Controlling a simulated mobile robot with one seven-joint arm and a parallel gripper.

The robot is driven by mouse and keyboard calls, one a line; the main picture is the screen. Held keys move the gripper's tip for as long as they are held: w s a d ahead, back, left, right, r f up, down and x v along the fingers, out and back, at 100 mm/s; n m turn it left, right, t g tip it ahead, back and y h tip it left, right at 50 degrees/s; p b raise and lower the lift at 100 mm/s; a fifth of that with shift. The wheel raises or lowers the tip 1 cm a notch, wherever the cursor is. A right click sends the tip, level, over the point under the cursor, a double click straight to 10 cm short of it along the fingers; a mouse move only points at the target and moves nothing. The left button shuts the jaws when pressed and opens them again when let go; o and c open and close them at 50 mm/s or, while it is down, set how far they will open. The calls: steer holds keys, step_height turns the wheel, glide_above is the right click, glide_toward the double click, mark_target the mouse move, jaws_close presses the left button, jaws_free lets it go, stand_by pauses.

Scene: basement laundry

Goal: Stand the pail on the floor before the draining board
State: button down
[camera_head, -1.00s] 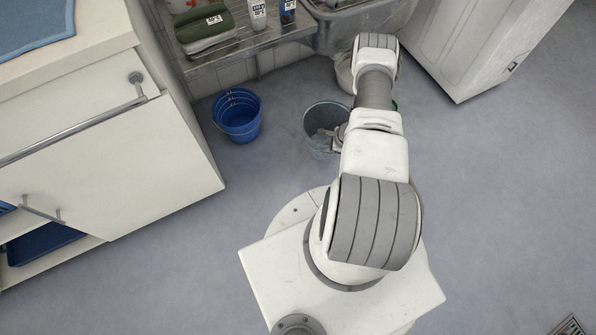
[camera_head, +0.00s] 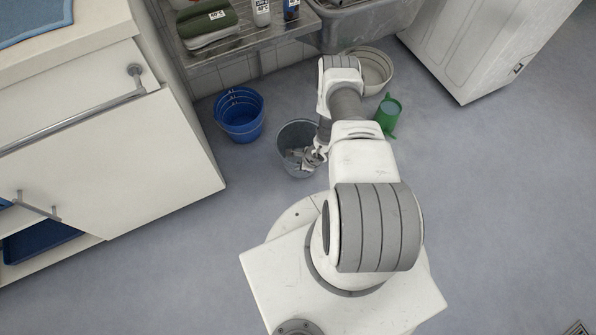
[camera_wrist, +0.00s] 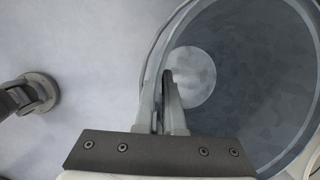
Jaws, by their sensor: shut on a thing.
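The pail (camera_head: 286,136) is a grey, round, open-topped bucket in front of my base in the head view. My gripper (camera_head: 312,157) is shut on its near right rim. In the wrist view my gripper's fingers (camera_wrist: 167,95) pinch the rim, with the grey inside of the pail (camera_wrist: 245,75) to the right. The pail looks about upright; I cannot tell whether its base touches the floor. The draining board (camera_head: 245,46) is the slatted metal shelf at the top, left of the grey sink (camera_head: 365,25), beyond the pail.
A blue bucket (camera_head: 239,116) stands on the floor left of the pail, before the draining board. A green watering can (camera_head: 389,114) and a pale basin (camera_head: 376,72) are on the right. A white cabinet (camera_head: 150,150) is at left, a white appliance (camera_head: 465,45) at upper right.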

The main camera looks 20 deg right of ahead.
step_height(320, 180, down, 4)
steer(key=shift+r+b, duration=0.15)
steer(key=shift+b, duration=0.95)
steer(key=c, duration=1.4)
jaws_free()
steer(key=o, duration=0.4)
